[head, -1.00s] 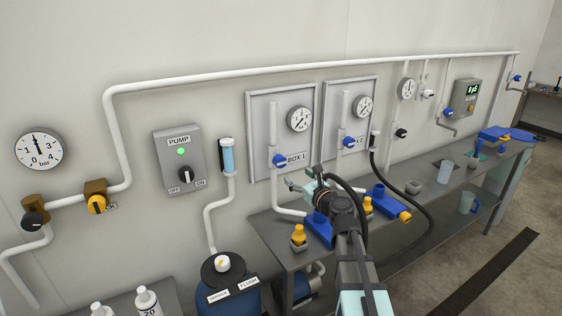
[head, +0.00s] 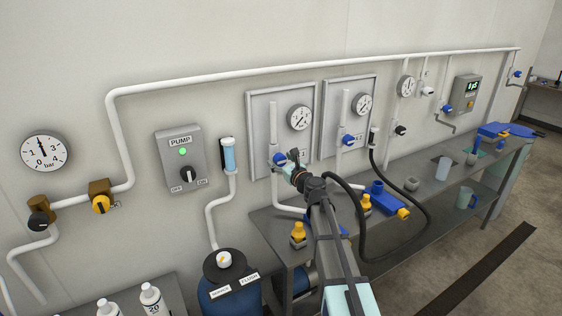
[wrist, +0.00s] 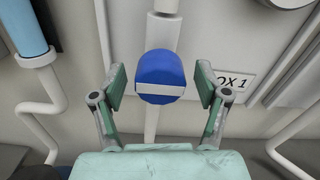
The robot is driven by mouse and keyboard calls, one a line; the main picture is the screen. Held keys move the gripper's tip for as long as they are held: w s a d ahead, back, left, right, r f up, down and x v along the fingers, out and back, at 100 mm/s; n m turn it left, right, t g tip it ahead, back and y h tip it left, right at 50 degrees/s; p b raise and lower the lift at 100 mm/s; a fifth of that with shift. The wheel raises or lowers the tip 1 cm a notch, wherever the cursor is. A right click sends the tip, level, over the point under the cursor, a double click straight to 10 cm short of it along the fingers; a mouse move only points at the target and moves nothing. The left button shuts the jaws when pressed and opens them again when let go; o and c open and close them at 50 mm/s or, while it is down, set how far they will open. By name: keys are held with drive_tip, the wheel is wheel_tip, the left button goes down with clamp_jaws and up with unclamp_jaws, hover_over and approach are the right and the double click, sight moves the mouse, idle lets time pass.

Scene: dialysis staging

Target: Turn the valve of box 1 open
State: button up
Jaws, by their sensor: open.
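The blue valve knob of box 1 (wrist: 161,77) sits on a white vertical pipe, with a pale bar across its lower face. In the wrist view it lies midway between the two spread fingers of my gripper (wrist: 160,88), with a gap on each side. In the head view the knob (head: 277,159) is just beyond the tip of my gripper (head: 287,166), which partly covers the label area. My gripper is open and holds nothing; whether the fingertips reach past the knob's face is unclear.
The box 1 gauge (head: 299,118) is above right of the knob. The neighbouring box has its own blue valve (head: 348,140). A blue filter cylinder (head: 227,157) is to the left. The bench (head: 425,196) below carries bottles, blue parts and a black hose (head: 421,225).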

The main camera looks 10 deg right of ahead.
drive_tip(key=c, duration=1.2)
drive_tip(key=shift+o, duration=0.2)
drive_tip(key=shift+f+b, duration=0.1)
drive_tip(key=shift+b, duration=0.25)
drive_tip(key=n+b, duration=0.3)
drive_tip(key=b, duration=0.1)
drive_tip(key=shift+f+b, duration=0.2)
drive_tip(key=shift+b, duration=0.15)
drive_tip(key=n+b, duration=0.6)
drive_tip(key=b, duration=0.1)
drive_tip(key=n+b, duration=0.6)
drive_tip(key=b, duration=0.2)
drive_tip(key=n+b, duration=0.1)
drive_tip(key=b, duration=0.1)
drive_tip(key=n+b, duration=0.1)
drive_tip(key=n, duration=0.1)
drive_tip(key=shift+r+b, duration=0.3)
drive_tip(key=shift+b, duration=0.05)
